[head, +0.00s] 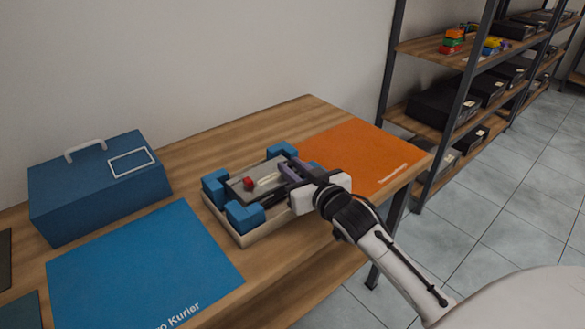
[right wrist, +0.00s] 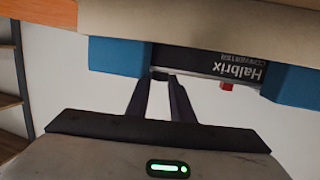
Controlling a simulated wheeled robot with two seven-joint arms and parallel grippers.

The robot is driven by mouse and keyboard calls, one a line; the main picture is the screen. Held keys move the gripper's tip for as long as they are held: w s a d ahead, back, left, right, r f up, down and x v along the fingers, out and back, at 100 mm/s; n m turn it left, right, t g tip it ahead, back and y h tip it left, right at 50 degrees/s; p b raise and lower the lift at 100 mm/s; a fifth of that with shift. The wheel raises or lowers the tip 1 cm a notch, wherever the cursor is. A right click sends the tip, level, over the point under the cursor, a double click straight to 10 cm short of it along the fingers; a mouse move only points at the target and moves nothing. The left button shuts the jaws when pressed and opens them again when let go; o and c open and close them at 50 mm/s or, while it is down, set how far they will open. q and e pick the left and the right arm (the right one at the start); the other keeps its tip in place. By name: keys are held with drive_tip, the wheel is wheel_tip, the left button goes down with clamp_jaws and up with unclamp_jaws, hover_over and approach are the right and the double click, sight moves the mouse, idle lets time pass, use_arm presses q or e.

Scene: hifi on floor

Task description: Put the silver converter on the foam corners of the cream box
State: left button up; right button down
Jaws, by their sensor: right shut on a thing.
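The cream box (head: 242,239) sits on the wooden table, with blue foam corners (head: 243,217) inside it. My right gripper (head: 291,171) is shut on the converter's right side. In the right wrist view, upside down, the fingers (right wrist: 161,76) meet the converter's black labelled face (right wrist: 210,62), between two foam corners (right wrist: 120,56). Whether the converter bears fully on the foam I cannot tell. My gripper hides the near right corner. My left gripper is out of view.
A blue case (head: 100,190) with a handle stands at the back left. A blue mat (head: 140,265) lies left of the box, an orange mat (head: 355,155) right of it. A shelf rack (head: 440,110) stands beyond the table's right end.

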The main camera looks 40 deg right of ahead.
drive_tip(key=c, duration=1.8)
unclamp_jaws()
drive_tip(key=shift+o, duration=1.3)
drive_tip(key=shift+s+r, duration=0.1)
drive_tip(key=v, duration=1.1)
drive_tip(key=shift+s, duration=0.4)
drive_tip(key=shift+a, duration=0.1)
